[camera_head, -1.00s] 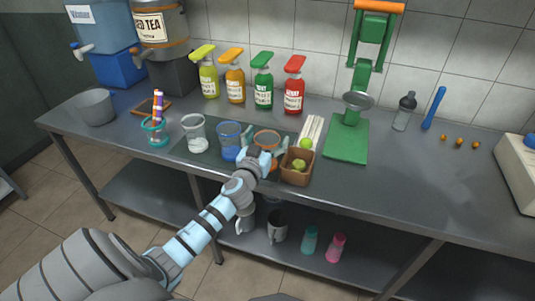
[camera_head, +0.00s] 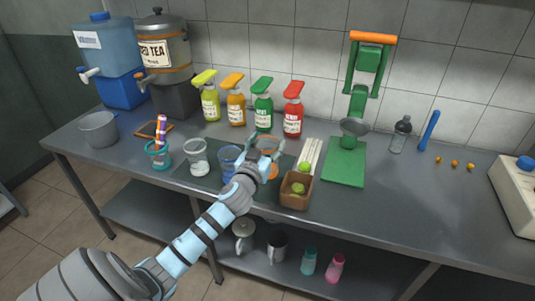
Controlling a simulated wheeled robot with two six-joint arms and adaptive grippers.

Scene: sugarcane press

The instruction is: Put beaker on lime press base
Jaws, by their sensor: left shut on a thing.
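The lime press (camera_head: 367,70) is green with an orange handle and stands at the back right. Its flat green base (camera_head: 344,165) lies on the counter to the right of my gripper, with nothing on its front part. My right gripper is not in view.
A blue beaker (camera_head: 228,160) and a clear beaker (camera_head: 196,156) stand left of my gripper. A brown box with limes (camera_head: 295,194) and white sticks (camera_head: 310,152) lie between gripper and press base. Syrup bottles (camera_head: 263,108) line the back.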

